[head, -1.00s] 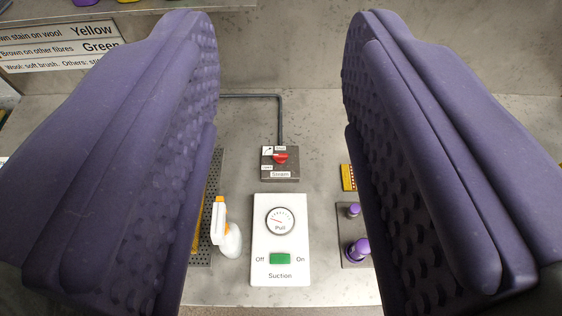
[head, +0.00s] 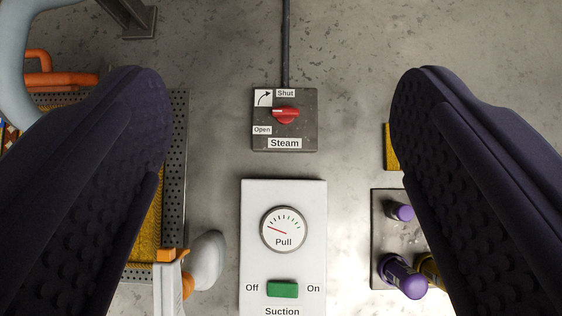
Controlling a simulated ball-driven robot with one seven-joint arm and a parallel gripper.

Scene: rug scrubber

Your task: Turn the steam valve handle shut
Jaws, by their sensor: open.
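The red steam valve handle (head: 286,115) sits on a dark square plate (head: 300,132) marked "Steam". The handle lies roughly sideways, with a pale mark toward its left end. The label "Shut" is above it and "Open" is at the lower left, with a curved arrow at the upper left. My gripper (head: 282,85) is open, its two purple padded fingers far apart at left and right. The handle lies between them in the picture, and neither finger touches it. I cannot tell how far above it the fingers are.
A white suction panel (head: 257,232) with a gauge and green switch lies below the valve. A spray bottle (head: 206,262) and perforated tray (head: 178,150) are at left. A stand (head: 384,225) with purple-topped bottles is at right. A dark pipe (head: 286,45) runs up from the valve.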

